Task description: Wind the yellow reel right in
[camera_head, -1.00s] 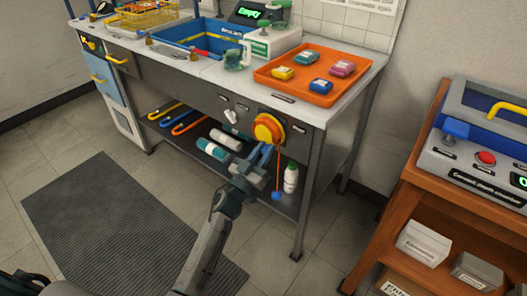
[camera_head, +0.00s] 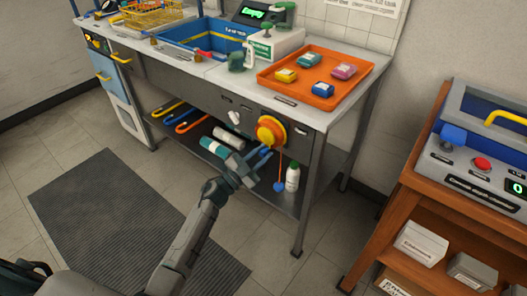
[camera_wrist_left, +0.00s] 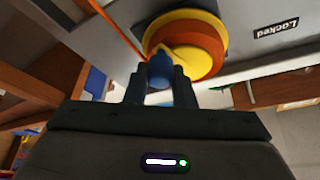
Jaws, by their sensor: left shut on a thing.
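The yellow reel (camera_head: 270,130) with its orange rim is on the front of the bench, at the right end. It also shows in the left wrist view (camera_wrist_left: 187,45). An orange cord (camera_head: 281,165) hangs from it with a blue weight (camera_head: 279,187) at its lower end, above the lower shelf. My left gripper (camera_head: 264,153) is below the reel, in front of the bench. In the left wrist view its fingers are shut on the reel's blue knob (camera_wrist_left: 160,72). My right gripper is not in view.
A white bottle (camera_head: 292,177) stands on the lower shelf just right of the weight. An orange tray (camera_head: 313,100) is on the bench above the reel. A wooden cart (camera_head: 415,195) stands to the right. The floor in front is clear, with a dark mat (camera_head: 110,215).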

